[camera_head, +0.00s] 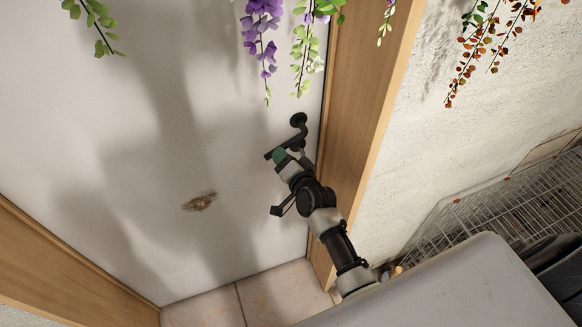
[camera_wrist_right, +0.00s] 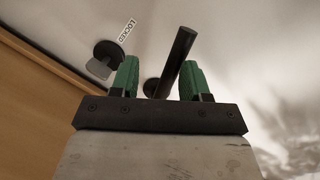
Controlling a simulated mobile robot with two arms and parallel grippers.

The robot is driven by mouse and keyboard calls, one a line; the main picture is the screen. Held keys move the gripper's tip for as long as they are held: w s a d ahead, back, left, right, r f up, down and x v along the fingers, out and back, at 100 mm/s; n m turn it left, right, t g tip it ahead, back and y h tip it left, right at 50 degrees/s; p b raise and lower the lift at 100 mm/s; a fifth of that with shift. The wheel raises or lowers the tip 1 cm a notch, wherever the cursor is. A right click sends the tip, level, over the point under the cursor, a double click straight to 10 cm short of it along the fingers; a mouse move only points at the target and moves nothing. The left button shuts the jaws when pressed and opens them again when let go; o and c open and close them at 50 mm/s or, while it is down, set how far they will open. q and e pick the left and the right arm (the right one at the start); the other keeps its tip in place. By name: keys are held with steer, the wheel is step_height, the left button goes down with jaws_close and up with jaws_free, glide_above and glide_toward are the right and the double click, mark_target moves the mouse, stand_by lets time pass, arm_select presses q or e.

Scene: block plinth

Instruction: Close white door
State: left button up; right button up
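The white door (camera_head: 100,150) fills the left and middle of the head view, and its right edge lies along the wooden frame. I cannot tell whether a narrow gap is left there. A dark handle (camera_head: 272,154) sits near that edge. My right gripper (camera_head: 281,158) is at the handle. In the right wrist view, its two green fingers (camera_wrist_right: 157,80) stand apart with the dark handle bar (camera_wrist_right: 178,55) between them, nearer the right finger. Contact is not clear. My left gripper is out of view.
A wooden door frame (camera_head: 365,90) stands right of the door. A round dark lock with a "LOCKED" label (camera_wrist_right: 126,31) is beside the handle. A wire rack (camera_head: 500,205) stands at the right. Flowers (camera_head: 262,30) hang above. The tiled floor (camera_head: 265,295) shows below.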

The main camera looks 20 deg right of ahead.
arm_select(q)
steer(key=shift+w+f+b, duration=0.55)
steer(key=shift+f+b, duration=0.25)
arm_select(e)
steer(key=s+r, duration=0.1)
steer(key=s, duration=0.9)
steer(key=shift+s+d+r, duration=0.15)
steer(key=shift+s+r, duration=0.25)
